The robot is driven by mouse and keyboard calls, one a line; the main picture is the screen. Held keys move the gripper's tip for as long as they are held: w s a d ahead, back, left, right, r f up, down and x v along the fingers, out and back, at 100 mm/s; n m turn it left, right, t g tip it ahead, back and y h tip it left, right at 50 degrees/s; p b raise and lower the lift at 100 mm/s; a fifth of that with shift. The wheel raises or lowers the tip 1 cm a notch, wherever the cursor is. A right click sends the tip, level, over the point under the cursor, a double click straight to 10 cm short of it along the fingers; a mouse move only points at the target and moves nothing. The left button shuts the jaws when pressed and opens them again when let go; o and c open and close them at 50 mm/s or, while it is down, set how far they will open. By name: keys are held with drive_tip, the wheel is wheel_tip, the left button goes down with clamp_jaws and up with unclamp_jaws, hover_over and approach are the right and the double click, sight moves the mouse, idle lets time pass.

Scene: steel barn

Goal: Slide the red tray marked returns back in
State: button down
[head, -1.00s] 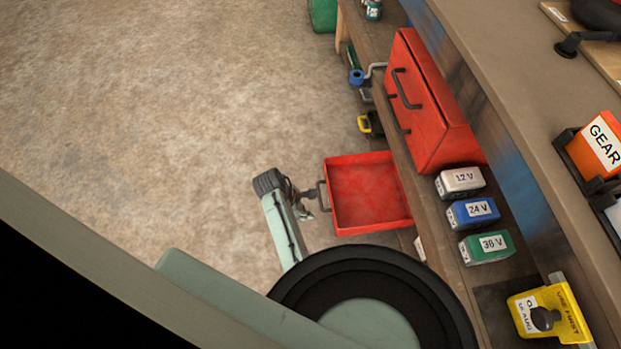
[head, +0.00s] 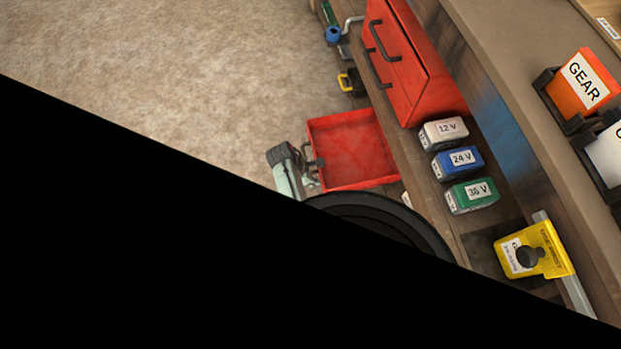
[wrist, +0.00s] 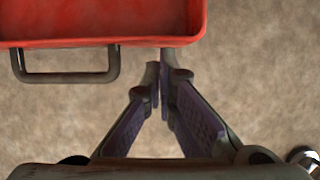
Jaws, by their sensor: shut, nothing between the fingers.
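The red tray (head: 352,150) is an open, empty-looking drawer that sticks out from under the bench shelf over the floor. Its dark bar handle (head: 316,163) is on its outer end. In the wrist view the tray (wrist: 110,18) and its handle (wrist: 66,78) are at the top left. My gripper (wrist: 160,75) is shut with nothing in it. Its fingertips are close to the tray's front edge, to the right of the handle and apart from it; I cannot tell whether they touch the edge. In the head view my gripper (head: 306,170) is partly hidden beside the handle. No returns marking is legible.
A red cabinet (head: 420,70) with dark handles stands on the shelf. Beside it are 12 V (head: 444,131), 24 V (head: 458,161) and 36 V (head: 472,194) boxes and a yellow box (head: 534,250). Black covers the lower left of the head view. Floor (head: 180,80) beside the bench is clear.

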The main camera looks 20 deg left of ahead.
drive_tip(key=w+d, duration=0.4)
drive_tip(key=d, duration=0.2)
drive_tip(key=w+d+p, duration=0.1)
drive_tip(key=w+d, duration=0.4)
drive_tip(key=d, duration=0.2)
drive_tip(key=w+d+p, duration=0.1)
drive_tip(key=w+d, duration=0.4)
drive_tip(key=d, duration=0.2)
drive_tip(key=shift+d, duration=0.25)
drive_tip(key=shift+w+d, duration=0.2)
drive_tip(key=shift+d, duration=0.1)
drive_tip(key=shift+r, duration=0.15)
drive_tip(key=s+a, duration=0.7)
drive_tip(key=a, duration=0.3)
drive_tip(key=shift+a+r, duration=0.25)
drive_tip(key=shift+r, duration=0.1)
